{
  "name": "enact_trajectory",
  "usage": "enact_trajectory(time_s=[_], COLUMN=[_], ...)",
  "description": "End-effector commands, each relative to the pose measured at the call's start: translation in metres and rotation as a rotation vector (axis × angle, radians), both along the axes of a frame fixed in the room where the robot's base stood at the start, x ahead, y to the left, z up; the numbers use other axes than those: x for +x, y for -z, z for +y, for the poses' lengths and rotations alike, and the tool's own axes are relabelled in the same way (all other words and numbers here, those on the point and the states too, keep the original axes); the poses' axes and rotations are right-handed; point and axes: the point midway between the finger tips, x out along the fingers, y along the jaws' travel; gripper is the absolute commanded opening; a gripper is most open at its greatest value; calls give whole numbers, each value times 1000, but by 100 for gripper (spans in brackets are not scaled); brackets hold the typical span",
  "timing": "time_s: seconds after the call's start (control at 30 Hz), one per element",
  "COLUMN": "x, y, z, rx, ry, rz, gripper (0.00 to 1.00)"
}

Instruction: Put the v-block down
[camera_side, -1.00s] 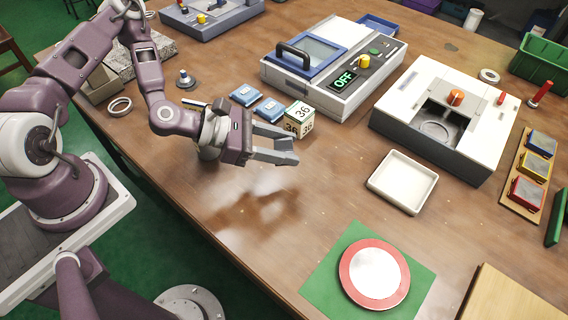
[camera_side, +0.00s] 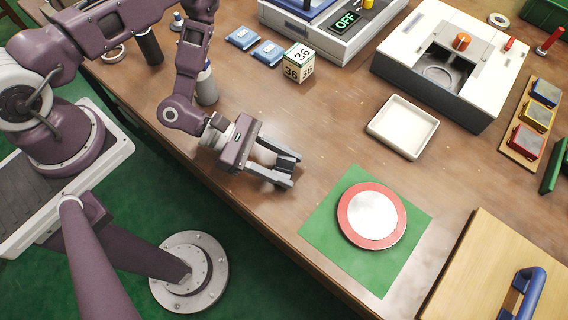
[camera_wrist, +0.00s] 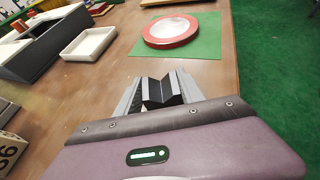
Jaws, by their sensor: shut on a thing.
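The v-block (camera_wrist: 162,92) is a dark grey block with a V-shaped groove, seen between my fingers in the wrist view. My gripper (camera_side: 290,170) is shut on it, near the front edge of the brown table (camera_side: 330,125). In the side view the fingers and arm hide most of the block. I cannot tell its exact height over the table. A green mat (camera_side: 325,215) lies to the right of my gripper, with a round red-rimmed white disc (camera_side: 373,216) on it; the disc also shows ahead in the wrist view (camera_wrist: 172,29).
An empty white tray (camera_side: 403,126) lies behind the mat. A cube marked 36 (camera_side: 298,64) and blue pads (camera_side: 268,53) lie behind my gripper. A grey-white machine (camera_side: 450,65) stands at back right. A wooden board with a blue handle (camera_side: 528,292) is at front right. Bare table surrounds my gripper.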

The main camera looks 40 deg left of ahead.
Motion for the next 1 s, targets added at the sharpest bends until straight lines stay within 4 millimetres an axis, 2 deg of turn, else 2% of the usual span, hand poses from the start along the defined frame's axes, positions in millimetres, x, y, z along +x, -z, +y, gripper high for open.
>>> enact_trajectory(time_s=[0.37,0.4,0.47,0.8,1.0], x=[0,0,0,0,-12], y=[5,5,5,2,-14], z=[0,0,0,0,34], rx=[-3,-1,-1,-1,0], ry=[-1,-1,-1,1,-8], rz=[-1,-1,-1,0,4], gripper=[0,53,65,67,67])
